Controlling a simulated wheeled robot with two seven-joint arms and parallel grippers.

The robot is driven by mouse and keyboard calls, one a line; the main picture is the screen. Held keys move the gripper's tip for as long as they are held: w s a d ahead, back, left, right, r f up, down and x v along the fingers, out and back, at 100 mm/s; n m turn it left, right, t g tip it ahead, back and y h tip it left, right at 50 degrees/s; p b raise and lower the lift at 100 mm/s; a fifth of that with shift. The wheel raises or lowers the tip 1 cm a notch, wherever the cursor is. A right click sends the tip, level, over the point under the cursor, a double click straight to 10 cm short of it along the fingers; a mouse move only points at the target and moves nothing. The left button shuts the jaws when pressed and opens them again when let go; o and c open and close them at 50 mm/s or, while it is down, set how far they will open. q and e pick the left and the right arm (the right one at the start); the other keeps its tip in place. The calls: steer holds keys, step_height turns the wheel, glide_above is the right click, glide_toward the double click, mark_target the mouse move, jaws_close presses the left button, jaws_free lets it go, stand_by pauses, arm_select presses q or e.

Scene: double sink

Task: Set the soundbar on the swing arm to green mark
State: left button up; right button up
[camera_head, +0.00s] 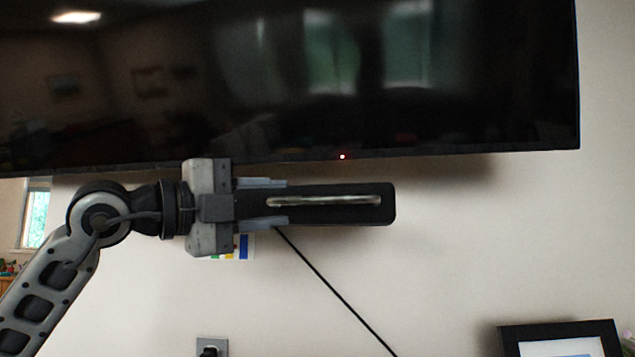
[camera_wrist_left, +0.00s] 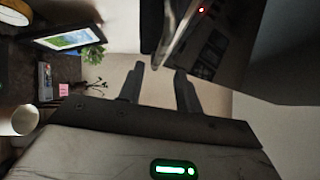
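The dark soundbar (camera_head: 340,214), with a silver strip (camera_head: 330,201) along its middle, sits just below the TV, in front of the wall. My left gripper (camera_head: 277,203) overlaps its left end, its two fingers spread above and below the strip's left end. In the left wrist view the gripper (camera_wrist_left: 159,70) is open with nothing between its fingertips, and the dark soundbar (camera_wrist_left: 151,25) lies beyond them. A card with coloured marks (camera_head: 240,248) is partly hidden behind my gripper; a little green shows. The swing arm cannot be made out. My right gripper is out of view.
A large black TV (camera_head: 400,80) with a red light hangs just above. A black cable (camera_head: 335,292) runs down the wall from behind the soundbar. An outlet (camera_head: 211,347) and a picture frame (camera_head: 560,338) are lower down. The wall to the right is clear.

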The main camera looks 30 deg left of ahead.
mark_target(312, 200)
arm_select(q)
steer(key=p+x, duration=0.2)
steer(key=x, duration=0.6)
steer(key=shift+c, duration=0.2)
